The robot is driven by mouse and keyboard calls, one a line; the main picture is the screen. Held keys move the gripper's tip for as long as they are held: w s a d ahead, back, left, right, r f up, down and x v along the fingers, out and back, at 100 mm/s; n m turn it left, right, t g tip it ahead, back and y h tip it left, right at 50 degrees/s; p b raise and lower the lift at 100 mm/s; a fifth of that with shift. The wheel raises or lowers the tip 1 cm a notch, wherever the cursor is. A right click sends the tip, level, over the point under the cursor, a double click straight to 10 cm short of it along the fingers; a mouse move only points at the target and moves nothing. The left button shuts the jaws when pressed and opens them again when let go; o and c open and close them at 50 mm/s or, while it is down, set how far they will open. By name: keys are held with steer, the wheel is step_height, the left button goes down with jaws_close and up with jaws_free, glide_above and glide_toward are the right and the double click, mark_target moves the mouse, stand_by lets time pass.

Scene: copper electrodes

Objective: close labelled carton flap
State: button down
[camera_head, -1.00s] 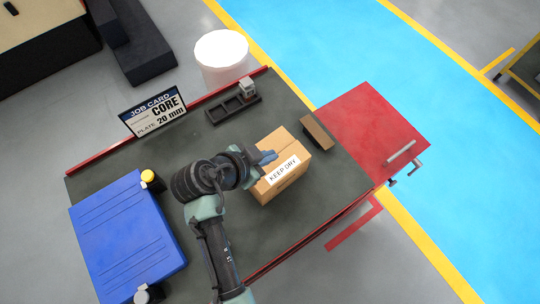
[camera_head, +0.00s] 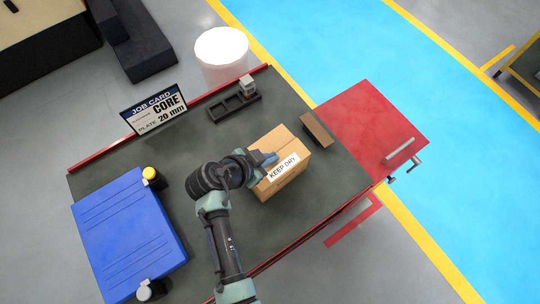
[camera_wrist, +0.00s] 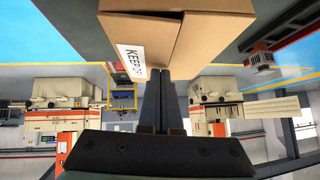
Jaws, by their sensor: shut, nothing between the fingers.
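The brown carton (camera_head: 288,144) stands on the dark worktop and bears a white KEEP DRY label (camera_head: 283,168) toward its near edge. Its top looks covered by flaps with a seam across it. My gripper (camera_head: 271,159) is shut and empty, at the carton's left side by the label. In the wrist view the carton (camera_wrist: 210,35) fills the upper middle, with the label (camera_wrist: 130,60) at its left. The shut fingertips (camera_wrist: 165,74) reach the carton's edge there; I cannot tell whether they touch it.
A brown block (camera_head: 316,128) lies right of the carton. A dark slotted tray (camera_head: 232,107) and a job card sign (camera_head: 154,110) stand at the back. A blue case (camera_head: 127,235) fills the left. A red surface (camera_head: 368,130) adjoins at right.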

steer(key=shift+w+a+f+b, duration=0.1)
steer(key=shift+w+f+b, duration=0.05)
steer(key=shift+f+b, duration=0.35)
steer(key=shift+r, duration=0.1)
